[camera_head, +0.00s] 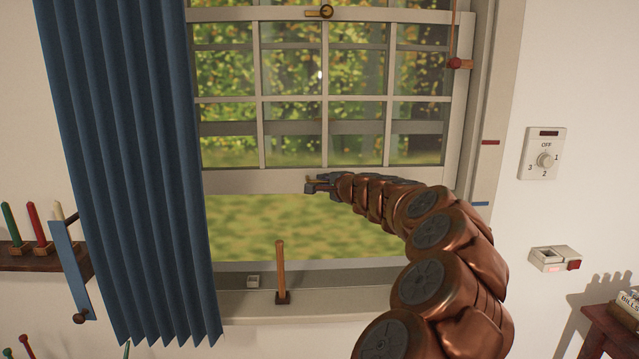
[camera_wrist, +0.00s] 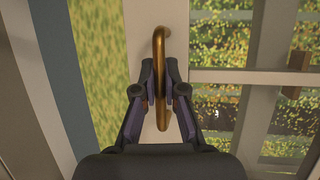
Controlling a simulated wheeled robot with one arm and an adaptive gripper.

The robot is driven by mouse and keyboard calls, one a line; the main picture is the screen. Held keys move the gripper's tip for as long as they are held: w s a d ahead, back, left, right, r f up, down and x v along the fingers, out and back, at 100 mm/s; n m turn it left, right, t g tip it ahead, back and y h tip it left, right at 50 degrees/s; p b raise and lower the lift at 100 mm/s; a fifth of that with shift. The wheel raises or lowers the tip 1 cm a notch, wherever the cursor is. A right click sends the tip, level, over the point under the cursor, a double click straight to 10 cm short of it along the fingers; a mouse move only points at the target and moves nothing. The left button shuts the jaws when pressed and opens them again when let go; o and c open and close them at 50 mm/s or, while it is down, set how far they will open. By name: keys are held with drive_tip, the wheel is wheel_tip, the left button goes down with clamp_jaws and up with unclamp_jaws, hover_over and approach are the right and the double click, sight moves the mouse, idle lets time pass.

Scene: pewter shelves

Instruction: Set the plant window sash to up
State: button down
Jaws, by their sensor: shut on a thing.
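The window sash (camera_head: 240,181) is a white frame with several panes. It is partly raised, with an open gap below its bottom rail and above the sill. My gripper (camera_head: 312,186) is at the middle of that rail in the head view. In the wrist view, my gripper (camera_wrist: 162,90) is shut on a brass handle (camera_wrist: 160,38) on the sash rail (camera_wrist: 143,22). The fingers sit on both sides of the handle. In the head view the handle is mostly hidden by the gripper.
A blue curtain (camera_head: 125,160) hangs at the window's left. A wooden peg (camera_head: 281,270) stands upright on the sill (camera_head: 350,303). A brass catch (camera_head: 319,12) is at the top. Red (camera_head: 490,142) and blue (camera_head: 481,204) marks are on the right frame. A dial (camera_head: 543,158) is on the wall.

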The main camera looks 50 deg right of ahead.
drive_tip(key=c, duration=1.2)
unclamp_jaws()
drive_tip(key=shift+s, duration=0.1)
drive_tip(key=v, duration=1.2)
drive_tip(key=shift+r, duration=0.1)
